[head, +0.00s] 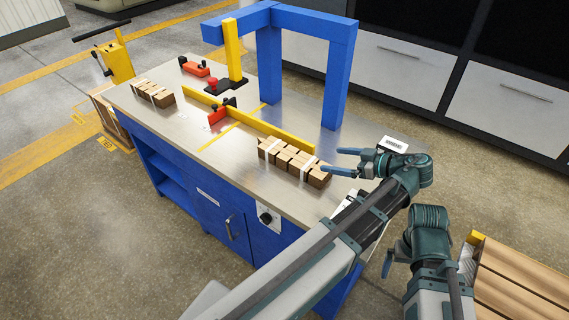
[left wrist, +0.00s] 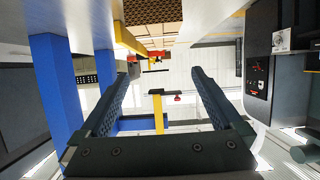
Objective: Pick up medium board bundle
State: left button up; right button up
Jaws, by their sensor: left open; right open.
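A brown board bundle (head: 293,160) with white bands lies on the metal tabletop, against the near side of the yellow fence. A smaller-looking banded bundle (head: 153,93) lies at the table's far left end. I cannot tell from labels which one is medium. My left gripper (head: 341,162) is open and empty, just right of the nearer bundle, with its fingers pointing left towards it. Both fingers also show spread apart in the left wrist view (left wrist: 160,95), with nothing gripped between them. My right gripper (head: 390,261) is open at the lower right, off the table, partly hidden by its wrist.
A blue gantry frame (head: 340,75) stands on the table behind the bundle. A yellow post (head: 232,50) and red clamps (head: 219,112) stand farther left. Long boards (head: 515,285) are stacked at the lower right.

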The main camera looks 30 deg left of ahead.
aim_at(303, 160)
pick_arm(q)
jog(key=shift+a+f+b, duration=0.25)
jog(key=shift+f+b, duration=0.1)
jog(key=shift+f, duration=0.2)
jog(key=shift+a+f+b, duration=0.25)
jog(key=shift+f+b, duration=0.1)
jog(key=shift+f, duration=0.2)
jog(key=b+x, duration=0.3)
jog(key=x, duration=0.4)
jog(key=shift+a+f, duration=0.1)
jog(key=shift+w+a+f, duration=0.1)
jog(key=shift+a+f, duration=0.05)
jog(key=shift+a, duration=0.55)
pick_arm(e)
jog(key=shift+a+f, duration=0.15)
jog(key=shift+f, duration=0.75)
jog(key=shift+a+f, duration=0.2)
jog(key=shift+f, duration=0.7)
jog(key=shift+a+f, duration=0.15)
jog(key=shift+f, duration=0.75)
pick_arm(q)
jog(key=shift+f, duration=0.1)
pick_arm(e)
jog(key=shift+f, duration=0.1)
